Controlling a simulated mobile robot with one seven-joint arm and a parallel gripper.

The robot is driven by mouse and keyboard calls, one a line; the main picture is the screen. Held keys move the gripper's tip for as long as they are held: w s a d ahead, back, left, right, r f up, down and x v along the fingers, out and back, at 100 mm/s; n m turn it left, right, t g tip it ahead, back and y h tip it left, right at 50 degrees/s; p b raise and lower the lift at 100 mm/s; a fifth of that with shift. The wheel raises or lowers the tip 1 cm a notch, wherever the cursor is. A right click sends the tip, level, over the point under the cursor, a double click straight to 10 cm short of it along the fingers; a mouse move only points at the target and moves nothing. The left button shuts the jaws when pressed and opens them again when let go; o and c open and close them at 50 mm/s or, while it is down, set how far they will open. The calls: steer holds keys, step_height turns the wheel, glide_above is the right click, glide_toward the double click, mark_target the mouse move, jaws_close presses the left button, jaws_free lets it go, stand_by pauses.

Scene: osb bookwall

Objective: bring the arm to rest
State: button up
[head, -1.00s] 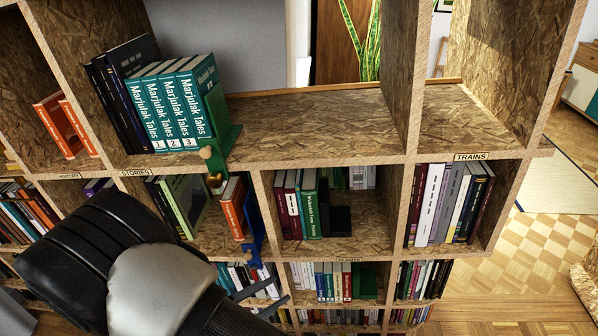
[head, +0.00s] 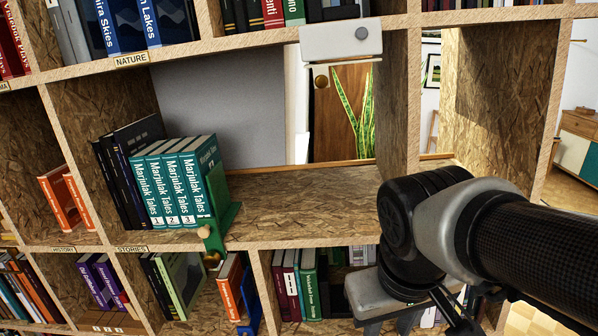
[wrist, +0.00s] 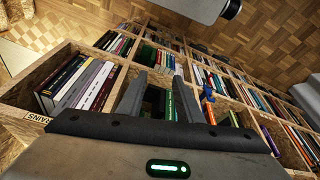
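My gripper (wrist: 160,88) points down over the shelves in the wrist view. Its two dark fingers stand apart with no object between them. Below them are a shelf compartment and books. In the head view my arm reaches in from the right, in front of the bookwall. The gripper is low there and partly out of frame, so its fingertips do not show clearly.
Teal Marjulak Tales books (head: 172,182) stand on the middle shelf against a green bookend (head: 219,205). The shelf board (head: 310,200) right of them is bare. A blue bookend (head: 249,302) stands in the compartment below. Shelf uprights (head: 398,100) are close to my arm.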

step_height(320, 180, up, 18)
steer(key=s+d+m+t+p, duration=0.1)
steer(key=m+t+p, duration=0.1)
steer(key=p, duration=1.3)
steer(key=shift+s+r+y, duration=0.2)
steer(key=shift+r+y, duration=0.05)
steer(key=shift+y, duration=0.15)
